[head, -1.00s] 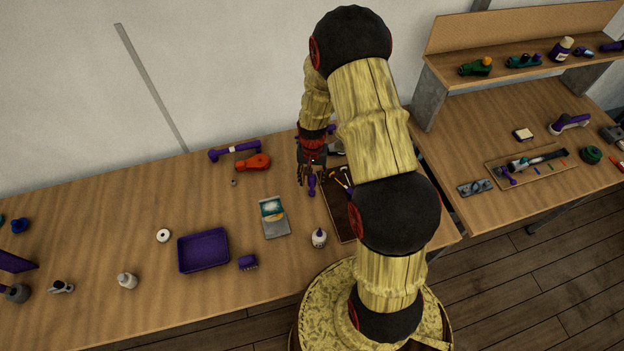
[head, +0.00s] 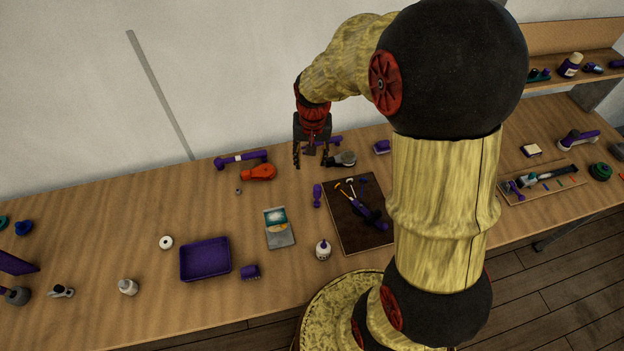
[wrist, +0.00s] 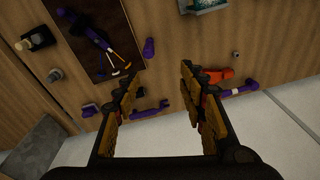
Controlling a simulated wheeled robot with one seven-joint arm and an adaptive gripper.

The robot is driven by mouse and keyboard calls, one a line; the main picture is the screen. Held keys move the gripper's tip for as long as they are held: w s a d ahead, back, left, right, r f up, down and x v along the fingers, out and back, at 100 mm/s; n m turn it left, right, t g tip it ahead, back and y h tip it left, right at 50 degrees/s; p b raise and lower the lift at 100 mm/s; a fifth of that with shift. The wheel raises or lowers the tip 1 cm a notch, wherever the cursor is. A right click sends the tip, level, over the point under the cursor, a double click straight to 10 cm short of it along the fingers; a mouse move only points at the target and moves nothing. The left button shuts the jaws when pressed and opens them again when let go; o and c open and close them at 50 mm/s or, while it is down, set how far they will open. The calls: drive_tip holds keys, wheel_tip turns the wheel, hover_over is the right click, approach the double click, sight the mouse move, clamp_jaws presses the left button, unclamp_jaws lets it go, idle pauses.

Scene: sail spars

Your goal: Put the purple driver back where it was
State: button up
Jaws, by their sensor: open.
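A short purple driver-like tool (head: 317,195) lies on the bench just left of the dark brown mat (head: 340,232). It also shows in the wrist view (wrist: 149,47), beyond my fingertips and beside the mat. I cannot be sure that it is the driver named in the task. My gripper (head: 311,161) is open and empty, above the back part of the bench and apart from this tool. In the wrist view my gripper (wrist: 158,78) has its two fingers spread wide. A longer purple and black tool (head: 366,214) lies on the mat with several small orange-and-white-tipped tools.
An orange tool (head: 259,172) and a purple bar-like tool (head: 240,159) lie back left. A grey-headed tool (head: 342,159) lies near my gripper. A packet (head: 279,228), white bottle (head: 323,250) and purple tray (head: 205,273) stand nearer. Bench left of the packet has free room.

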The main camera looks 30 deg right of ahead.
drive_tip(key=s+a+r+n+t, duration=0.2)
drive_tip(key=s+a+r, duration=0.3)
drive_tip(key=s+r, duration=0.4)
drive_tip(key=s+a+r+n+t, duration=0.2)
drive_tip(key=s+a+r+n, duration=0.2)
drive_tip(key=s+r, duration=0.5)
drive_tip(key=shift+s+a+r, duration=0.4)
drive_tip(key=shift+a+r, duration=0.35)
drive_tip(key=shift+a, duration=0.15)
wheel_tip(320, 180, down, 21)
drive_tip(key=b, duration=2)
drive_tip(key=shift+r+b, duration=0.15)
drive_tip(key=shift+b, duration=0.2)
